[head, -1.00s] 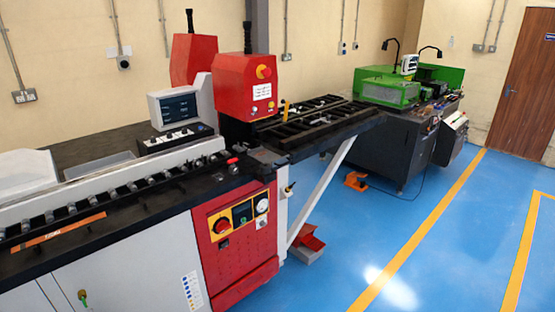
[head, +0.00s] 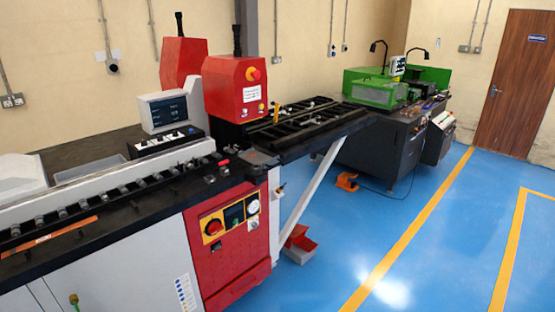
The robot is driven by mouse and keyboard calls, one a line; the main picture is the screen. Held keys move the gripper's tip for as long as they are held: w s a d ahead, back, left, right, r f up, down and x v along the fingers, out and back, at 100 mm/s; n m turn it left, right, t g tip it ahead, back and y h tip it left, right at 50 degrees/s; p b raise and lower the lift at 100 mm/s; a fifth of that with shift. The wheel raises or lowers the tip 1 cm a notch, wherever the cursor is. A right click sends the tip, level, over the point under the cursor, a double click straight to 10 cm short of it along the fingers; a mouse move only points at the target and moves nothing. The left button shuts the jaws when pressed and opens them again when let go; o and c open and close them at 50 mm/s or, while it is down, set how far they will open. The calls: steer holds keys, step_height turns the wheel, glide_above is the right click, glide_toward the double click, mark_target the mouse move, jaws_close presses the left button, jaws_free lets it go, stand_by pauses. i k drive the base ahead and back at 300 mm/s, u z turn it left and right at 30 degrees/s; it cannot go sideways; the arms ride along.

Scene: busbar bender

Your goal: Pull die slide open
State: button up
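The busbar machine stands at the left, with a long black bed with rollers (head: 100,198) and a red front panel (head: 235,260). A red head (head: 234,88) with a yellow and red stop button rises over the bed. A dark grey block (head: 262,158) sits at the bed's front edge below the head, near a small red knob (head: 223,162). I cannot tell which part is the die slide, or whether it is open or shut. My gripper and arm are not in view.
A black slatted outfeed table (head: 310,128) juts right on a white slanted brace (head: 308,190). A green machine (head: 372,88) stands behind it. A red and grey box (head: 299,245) and an orange pedal (head: 347,181) are on the floor. Blue floor at front right is clear.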

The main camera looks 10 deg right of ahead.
mark_target(253, 157)
steer(key=z, duration=0.05)
steer(key=i, duration=1)
steer(key=u, duration=0.05)
